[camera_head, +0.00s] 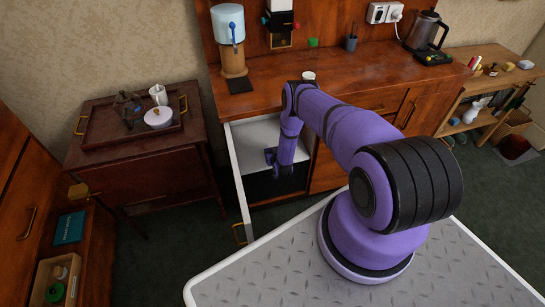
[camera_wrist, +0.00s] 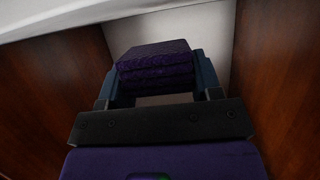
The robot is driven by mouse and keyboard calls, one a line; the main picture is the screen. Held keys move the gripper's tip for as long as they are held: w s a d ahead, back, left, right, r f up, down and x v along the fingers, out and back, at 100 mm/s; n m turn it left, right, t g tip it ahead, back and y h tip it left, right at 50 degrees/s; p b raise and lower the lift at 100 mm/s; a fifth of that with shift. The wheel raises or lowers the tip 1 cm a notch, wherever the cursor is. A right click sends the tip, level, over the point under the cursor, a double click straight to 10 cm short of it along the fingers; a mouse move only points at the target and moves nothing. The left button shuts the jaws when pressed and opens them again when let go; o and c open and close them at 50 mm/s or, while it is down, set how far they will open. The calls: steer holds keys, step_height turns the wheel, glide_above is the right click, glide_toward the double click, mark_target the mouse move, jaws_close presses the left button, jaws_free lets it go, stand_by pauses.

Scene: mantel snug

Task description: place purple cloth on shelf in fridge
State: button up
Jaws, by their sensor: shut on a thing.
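My gripper (camera_wrist: 157,84) is shut on a folded purple cloth (camera_wrist: 154,62), whose stacked layers show between the two fingers in the wrist view. In the head view my gripper (camera_head: 279,163) points down in front of the open compartment under the counter, and the cloth is hard to make out there. The compartment, which looks like the fridge, has a pale inner surface (camera_head: 257,134) and a dark lower part. Its door (camera_head: 241,190) stands open on the left, seen nearly edge-on. I cannot tell whether the cloth touches a shelf.
The wooden counter (camera_head: 350,75) runs above the opening, with a water dispenser (camera_head: 229,38) and a kettle (camera_head: 424,30) on it. A side cabinet (camera_head: 140,170) with a tea tray stands left. Wooden panels (camera_wrist: 55,75) flank the cloth in the wrist view.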

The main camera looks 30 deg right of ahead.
steer(key=shift+s+f, duration=0.1)
steer(key=shift+f, duration=1.4)
steer(key=shift+f, duration=0.2)
steer(key=o, duration=1)
steer(key=shift+c, duration=0.2)
steer(key=shift+r, duration=0.1)
steer(key=shift+s+r, duration=0.1)
steer(key=shift+r, duration=0.05)
steer(key=v, duration=1.2)
